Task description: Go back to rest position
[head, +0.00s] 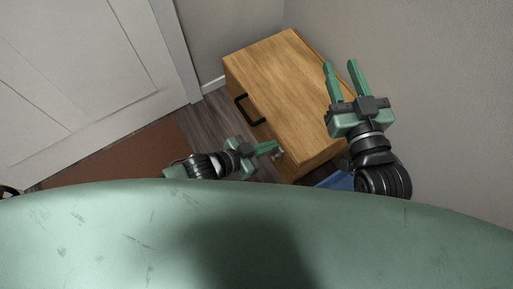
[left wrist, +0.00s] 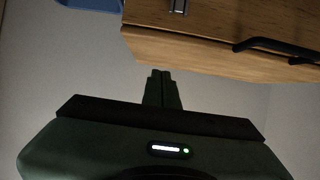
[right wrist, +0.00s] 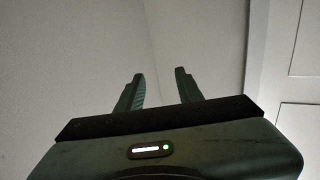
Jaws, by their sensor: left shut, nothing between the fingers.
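The wooden cabinet (head: 270,75) stands against the wall corner, with a black handle (head: 249,110) on its front. It also shows upside down at the top of the left wrist view (left wrist: 200,52). My left gripper (head: 276,147) is shut and empty, near the front of the cabinet at its near end; I cannot tell whether it touches. Its closed fingers show in the left wrist view (left wrist: 161,74). My right gripper (head: 340,64) is open and empty beside or above the cabinet's right edge. Its spread fingers show against bare wall in the right wrist view (right wrist: 160,71).
A white door (head: 75,65) is at the left, with a brown mat (head: 125,155) on the dark wood floor. A grey wall (head: 430,80) stands close on the right. A blue object (head: 337,181) lies low near the cabinet's near end. My green body fills the bottom.

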